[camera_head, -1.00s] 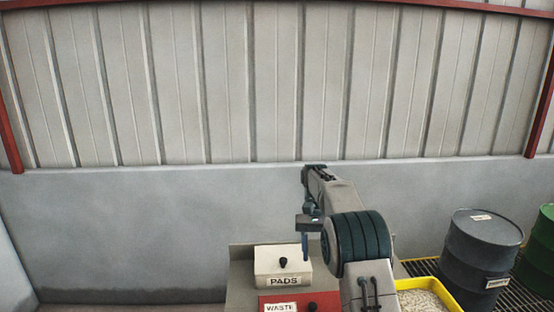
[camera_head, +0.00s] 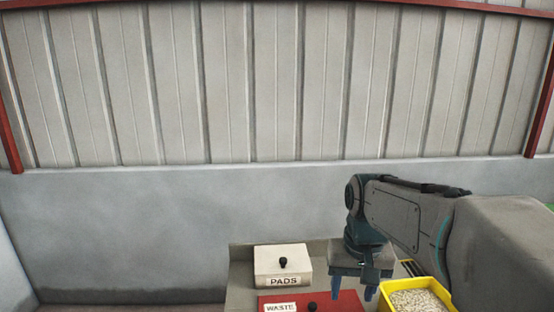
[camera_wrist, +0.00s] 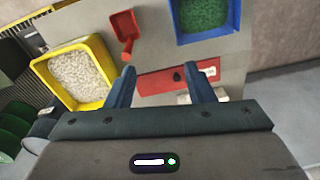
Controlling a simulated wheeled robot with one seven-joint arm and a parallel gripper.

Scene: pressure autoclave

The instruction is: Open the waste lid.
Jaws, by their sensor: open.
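The red waste box (camera_head: 340,299) with a "WASTE" label and a dark knob (camera_head: 312,306) on its lid is at the bottom of the head view; its lid is shut. My gripper (camera_head: 353,288) points down over the right part of the box. In the wrist view my gripper (camera_wrist: 165,80) is open with nothing between its blue fingers. It is apart from the knob.
A white "PADS" box (camera_head: 283,262) with a dark knob stands behind the waste box. A yellow tray of pale granules (camera_head: 448,293) is to the right. The wrist view also shows a red scoop (camera_wrist: 125,28) and a blue tray of green material (camera_wrist: 235,28).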

